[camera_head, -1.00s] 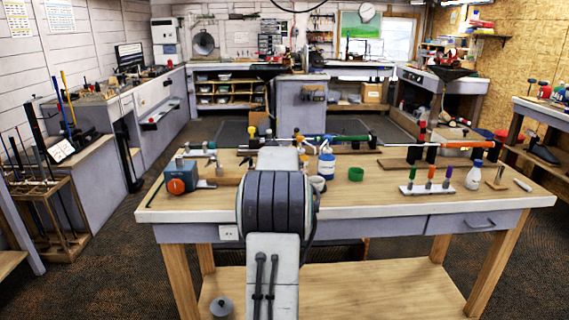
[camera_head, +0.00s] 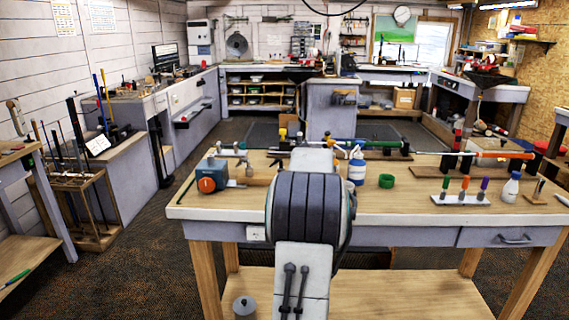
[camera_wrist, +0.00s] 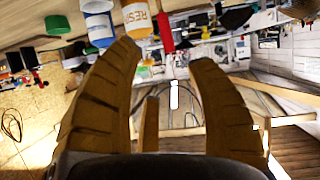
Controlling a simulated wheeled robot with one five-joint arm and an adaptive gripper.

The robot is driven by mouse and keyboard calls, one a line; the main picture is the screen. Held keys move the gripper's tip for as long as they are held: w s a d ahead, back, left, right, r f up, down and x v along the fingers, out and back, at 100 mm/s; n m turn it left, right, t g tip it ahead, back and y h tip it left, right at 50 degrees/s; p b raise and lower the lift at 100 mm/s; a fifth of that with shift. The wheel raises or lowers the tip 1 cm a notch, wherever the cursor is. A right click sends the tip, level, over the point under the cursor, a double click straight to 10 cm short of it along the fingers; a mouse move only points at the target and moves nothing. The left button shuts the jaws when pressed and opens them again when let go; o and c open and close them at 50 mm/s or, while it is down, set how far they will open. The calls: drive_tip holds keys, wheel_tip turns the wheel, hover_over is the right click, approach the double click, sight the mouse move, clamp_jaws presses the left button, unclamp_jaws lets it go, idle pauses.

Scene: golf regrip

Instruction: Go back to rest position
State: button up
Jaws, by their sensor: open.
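In the head view my arm stands over the front edge of the workbench (camera_head: 420,212) and hides my gripper. In the wrist view my gripper (camera_wrist: 165,70) is open, its two brown fingers wide apart with nothing held between them. A golf club shaft with an orange section (camera_head: 490,154) lies across the back of the bench, beyond my arm. A white bottle with a blue label (camera_head: 357,168) stands just right of my arm. It also shows in the wrist view (camera_wrist: 98,28), beside an orange-labelled bottle (camera_wrist: 138,18).
A blue box with an orange dial (camera_head: 212,176) is on the left. A club rack (camera_head: 80,205) stands far left. Floor (camera_head: 145,265) between is clear.

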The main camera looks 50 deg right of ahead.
idle(0.3)
drive_tip(key=s+a+f+g+y, duration=0.2)
drive_tip(key=s+a+f+y, duration=0.2)
drive_tip(key=a+f, duration=0.45)
drive_tip(key=s+a+f+g+y, duration=0.3)
drive_tip(key=s+a+f+y, duration=0.2)
drive_tip(key=a+f, duration=0.4)
drive_tip(key=s+a+r+n+g+y+p, duration=0.1)
drive_tip(key=s+a+r+n, duration=0.1)
drive_tip(key=a, duration=1.1)
drive_tip(key=s+a+r+n+y+p, duration=0.2)
drive_tip(key=a, duration=1)
drive_tip(key=a+r+n+t+p, duration=0.3)
drive_tip(key=a+r+n, duration=0.4)
drive_tip(key=a, duration=0.6)
drive_tip(key=shift+w+a+r+n, duration=0.15)
drive_tip(key=shift+w+r+n, duration=0.15)
drive_tip(key=shift+r, duration=0.45)
